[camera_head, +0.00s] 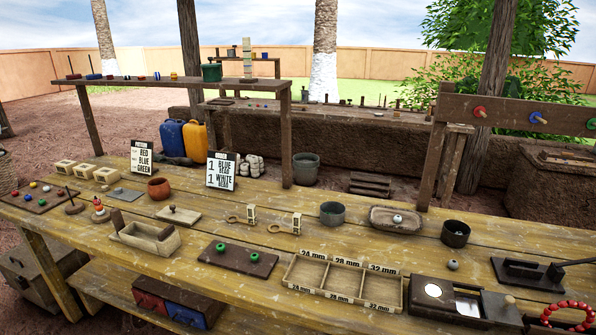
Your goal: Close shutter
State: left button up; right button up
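A low dark box (420,299) lies at the front right edge of the table. Its top has a small round white spot and a bright white opening (467,303). A dark plate (494,309) with a small wooden knob (510,300) sits at the right of the bright opening and looks like the shutter. The opening is uncovered, so the shutter appears open. Neither of my grippers is in view.
A sorting tray (289,271) marked 24, 28 and 32 mm stands left of the box. A black board with a handle (527,275), a string of red beads (546,312), a small grey ball (453,265) and a dark cup (455,234) lie nearby.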

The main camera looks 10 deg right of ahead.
aim_at(502, 308)
jog(key=z, duration=0.4)
jog(key=k+z, duration=0.1)
jog(key=z, duration=0.25)
jog(key=k+z, duration=0.1)
jog(key=z, duration=0.3)
jog(key=l+z, duration=0.1)
jog(key=z, duration=0.3)
